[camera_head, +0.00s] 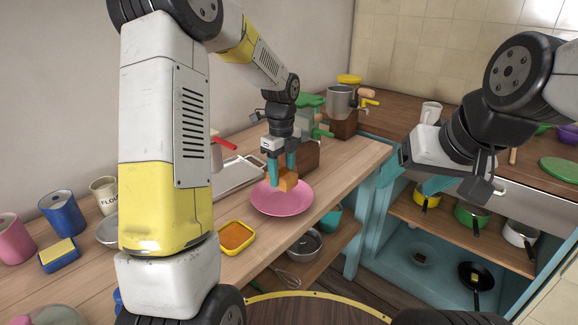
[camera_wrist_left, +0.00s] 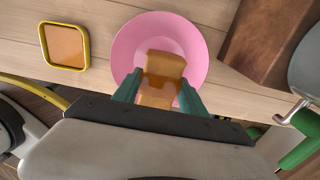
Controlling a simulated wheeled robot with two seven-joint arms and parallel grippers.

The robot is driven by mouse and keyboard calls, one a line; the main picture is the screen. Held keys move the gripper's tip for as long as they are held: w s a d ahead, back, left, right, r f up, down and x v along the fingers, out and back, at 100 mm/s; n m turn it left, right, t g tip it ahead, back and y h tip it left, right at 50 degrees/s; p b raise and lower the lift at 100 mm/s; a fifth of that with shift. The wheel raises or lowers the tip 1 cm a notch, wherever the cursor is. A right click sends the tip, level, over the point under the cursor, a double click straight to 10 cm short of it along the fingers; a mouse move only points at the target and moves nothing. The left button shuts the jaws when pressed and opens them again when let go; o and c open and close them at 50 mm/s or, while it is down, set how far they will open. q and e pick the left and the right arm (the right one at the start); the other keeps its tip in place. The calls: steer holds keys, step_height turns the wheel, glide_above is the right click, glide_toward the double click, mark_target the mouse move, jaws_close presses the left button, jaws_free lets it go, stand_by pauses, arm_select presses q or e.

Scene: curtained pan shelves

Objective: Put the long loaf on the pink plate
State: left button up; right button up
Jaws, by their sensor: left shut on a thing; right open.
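The pink plate (camera_head: 283,201) lies on the wooden counter near its front edge. My left gripper (camera_head: 281,180) is shut on the long loaf (camera_head: 289,181), a golden-brown block, over the plate. In the left wrist view the loaf (camera_wrist_left: 163,68) lies between the teal fingers (camera_wrist_left: 160,92), with the plate (camera_wrist_left: 128,45) around it. I cannot tell whether the loaf touches the plate. My right gripper (camera_head: 432,186) is open and empty, off to the right in front of the pan shelves.
A yellow-rimmed orange dish (camera_head: 237,237) sits left of the plate and shows in the left wrist view (camera_wrist_left: 64,46). A brown wooden block (camera_wrist_left: 262,40) stands close to the plate's right side there. A metal tray (camera_head: 238,176) lies behind the plate.

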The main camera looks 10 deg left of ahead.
arm_select(q)
glide_above(282, 202)
steer(key=shift+f, duration=2.4)
steer(key=shift+f, duration=0.1)
steer(key=shift+f, duration=0.65)
steer(key=shift+f, duration=0.25)
steer(key=o, duration=1.5)
step_height(282, 202, up, 8)
steer(key=shift+f, duration=0.1)
